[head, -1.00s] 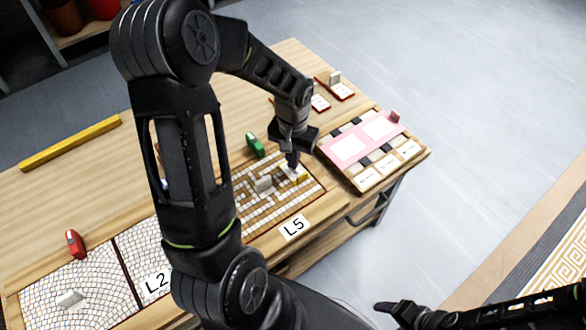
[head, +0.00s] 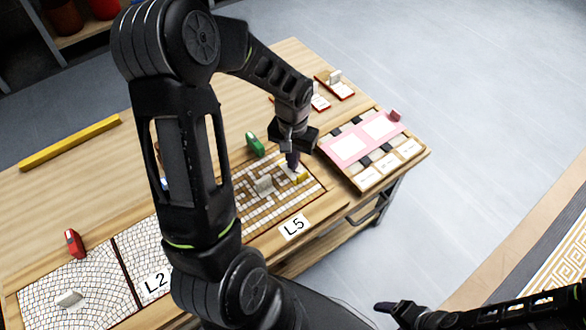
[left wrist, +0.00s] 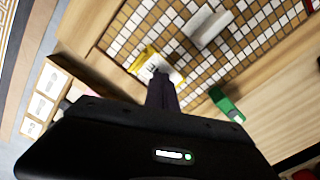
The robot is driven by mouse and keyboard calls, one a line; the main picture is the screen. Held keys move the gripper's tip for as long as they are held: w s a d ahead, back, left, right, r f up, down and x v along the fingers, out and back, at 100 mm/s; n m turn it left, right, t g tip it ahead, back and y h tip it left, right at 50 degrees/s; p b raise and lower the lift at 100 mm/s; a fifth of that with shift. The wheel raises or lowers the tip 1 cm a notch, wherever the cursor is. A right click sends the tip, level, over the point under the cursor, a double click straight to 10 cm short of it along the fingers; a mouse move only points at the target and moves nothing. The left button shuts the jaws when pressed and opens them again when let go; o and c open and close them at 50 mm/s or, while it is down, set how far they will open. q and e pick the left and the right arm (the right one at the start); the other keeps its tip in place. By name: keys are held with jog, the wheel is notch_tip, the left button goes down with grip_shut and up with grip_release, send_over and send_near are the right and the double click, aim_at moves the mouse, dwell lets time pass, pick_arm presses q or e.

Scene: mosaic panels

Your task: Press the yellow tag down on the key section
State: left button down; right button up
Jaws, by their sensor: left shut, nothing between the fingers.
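The yellow tag (head: 302,177) lies at the right part of the brown and white key-pattern section (head: 280,204), the panel labelled L5. In the left wrist view the tag (left wrist: 143,58) shows as a yellow edge beside a whitish patch, partly hidden by my fingers. My left gripper (head: 293,165) is shut and empty, pointing down with its fingertips at the tag; they seem to touch it, but I cannot tell how firmly. The left fingertips also show in the left wrist view (left wrist: 161,74). My right gripper (head: 386,307) is low at the right, away from the table; its opening is unclear.
A pale block (head: 264,184) stands on the key section. A green object (head: 255,144) is just behind it. A pink sheet (head: 350,147) lies on a board at right. A red object (head: 75,243) stands by the left panels. A yellow bar (head: 70,143) lies far left.

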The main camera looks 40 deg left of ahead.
pick_arm(q)
jog(key=shift+f+b, duration=0.4)
jog(key=shift+f, duration=0.15)
dwell(0.4)
notch_tip(320, 180, up, 8)
jog(key=p, duration=0.6)
dwell(0.7)
jog(key=shift+m+h, duration=0.5)
jog(key=shift+h, duration=0.3)
jog(key=d+f+p, duration=0.1)
jog(key=d, duration=0.2)
jog(key=d+f+p, duration=0.1)
jog(key=d, duration=0.1)
jog(key=d+f+p, duration=0.1)
jog(key=d, duration=0.2)
jog(key=shift+s+d+f, duration=0.2)
jog(key=shift+d+f, duration=0.1)
jog(key=shift+f, duration=0.05)
jog(key=s+d+f+h+p, duration=0.1)
jog(key=s+d+f+p, duration=0.1)
jog(key=s+d, duration=0.4)
jog(key=s+d+f+h+p, duration=0.1)
jog(key=s+d+f+p, duration=0.2)
jog(key=d, duration=1)
jog(key=s+p, duration=0.2)
jog(key=s, duration=0.2)
jog(key=shift+f+t+h, duration=0.15)
jog(key=shift+t+h, duration=0.15)
jog(key=shift+t, duration=0.1)
